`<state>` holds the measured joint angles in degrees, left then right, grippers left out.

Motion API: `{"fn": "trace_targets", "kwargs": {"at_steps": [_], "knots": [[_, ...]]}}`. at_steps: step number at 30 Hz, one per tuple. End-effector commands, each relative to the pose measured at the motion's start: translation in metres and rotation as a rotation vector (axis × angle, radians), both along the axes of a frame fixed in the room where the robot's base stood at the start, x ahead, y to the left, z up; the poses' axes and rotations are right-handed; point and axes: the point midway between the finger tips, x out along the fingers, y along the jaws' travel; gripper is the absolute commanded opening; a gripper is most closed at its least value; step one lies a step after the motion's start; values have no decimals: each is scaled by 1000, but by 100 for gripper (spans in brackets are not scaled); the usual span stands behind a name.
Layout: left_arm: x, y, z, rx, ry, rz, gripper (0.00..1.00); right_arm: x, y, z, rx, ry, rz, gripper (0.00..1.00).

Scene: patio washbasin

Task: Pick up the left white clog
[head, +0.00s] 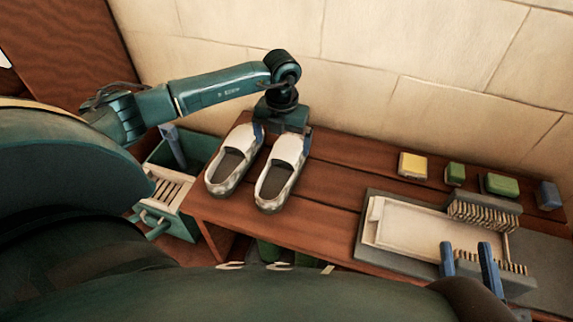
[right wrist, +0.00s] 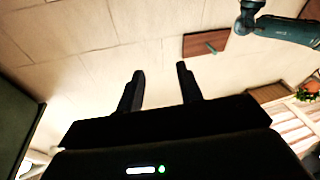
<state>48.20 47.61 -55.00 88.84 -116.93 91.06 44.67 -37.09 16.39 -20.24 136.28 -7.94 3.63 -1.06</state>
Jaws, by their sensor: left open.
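Two white clogs with dark insides lie side by side on the wooden bench (head: 330,195) in the head view, the left-hand clog (head: 222,180) and the right-hand clog (head: 272,190). My left gripper (head: 283,136) is open at the far end of the right-hand clog. One blue finger shows between the two clogs, the other beyond the right-hand clog's right side. Whether the fingers touch either clog cannot be told. My right gripper (head: 468,262) is open and empty over the tray area at the right; its parted fingers also show in the right wrist view (right wrist: 160,82).
A green crate (head: 190,200) stands left of the bench. A stone wall (head: 400,60) rises behind.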

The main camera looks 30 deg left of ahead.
Motion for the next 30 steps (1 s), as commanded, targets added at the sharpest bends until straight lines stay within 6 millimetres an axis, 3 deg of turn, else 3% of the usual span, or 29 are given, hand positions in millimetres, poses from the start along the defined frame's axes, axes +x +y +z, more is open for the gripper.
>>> {"fn": "trace_targets", "kwargs": {"at_steps": [1, 3, 11, 21, 30], "knots": [[-1, 0, -14, -1, 3, 0, 100, 0, 1, -3, 9, -1, 4, 36], [0, 0, -24, -2, 2, 0, 100, 1, 1, -3, 18, -1, 7, 36], [0, 0, -40, -4, -1, -1, 100, 1, 3, -2, 40, -2, 14, 36], [3, 2, -85, -4, 1, -1, 100, 1, 6, -9, 104, 7, 38, 36], [3, 2, -86, -4, -1, -2, 97, 2, 7, 2, 106, -11, 48, 36]]}}
